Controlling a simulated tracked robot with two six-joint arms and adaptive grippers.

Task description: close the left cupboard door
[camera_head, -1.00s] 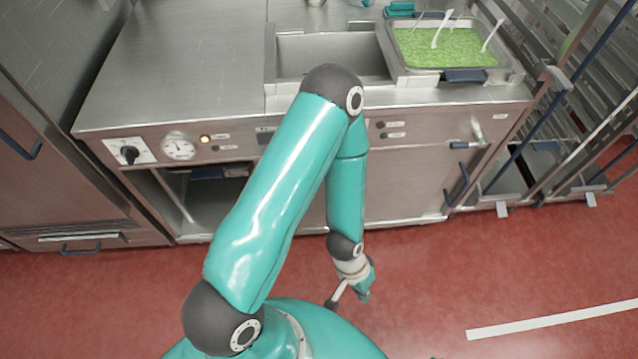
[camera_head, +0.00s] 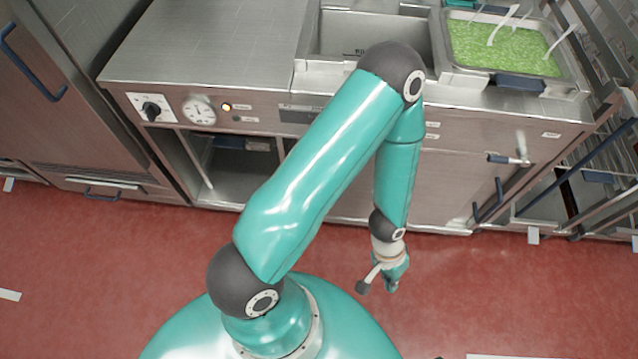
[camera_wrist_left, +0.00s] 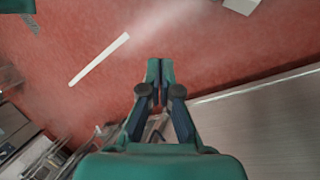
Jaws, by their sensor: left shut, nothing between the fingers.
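The left cupboard (camera_head: 245,170) under the counter shows a dark open front in the head view. A pale slanted bar (camera_head: 197,160) stands at its left side; I cannot tell whether it belongs to the door. No left door panel can be made out for certain, and my left arm covers the opening's right part. My left gripper (camera_head: 376,282) hangs low over the red floor in front of the cabinet, right of the opening and apart from it. In the left wrist view its fingers (camera_wrist_left: 160,72) are shut and empty. My right gripper is in neither view.
A metal panel (camera_wrist_left: 270,125) lies right of the fingers in the wrist view. The counter (camera_head: 215,45) holds a sink (camera_head: 375,35) and a pan of green food (camera_head: 500,47). A rack (camera_head: 590,170) stands at right, a tall steel unit (camera_head: 80,110) at left. Front floor is clear.

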